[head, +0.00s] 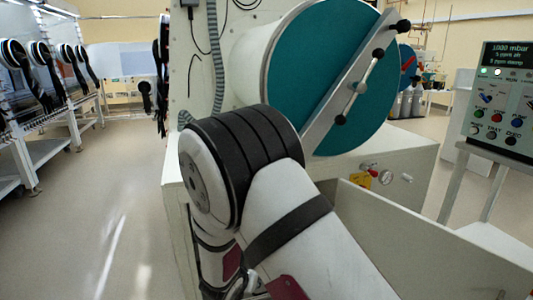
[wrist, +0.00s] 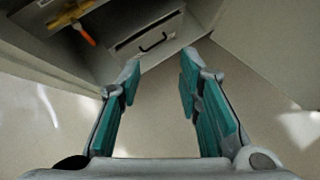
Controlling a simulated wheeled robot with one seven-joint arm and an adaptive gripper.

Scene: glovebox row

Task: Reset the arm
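My gripper (wrist: 160,80) shows in the wrist view with its two teal-padded fingers spread apart. It is open and nothing is between the fingers. It points down toward the pale floor and a grey drawer (wrist: 146,38) with a dark handle. In the head view my arm is bent in front of the glovebox, and my gripper is out of sight there.
A large teal round door (head: 310,75) with a bar handle is close behind my arm. A control panel (head: 500,100) stands at the right. Floor (head: 110,200) is clear at left.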

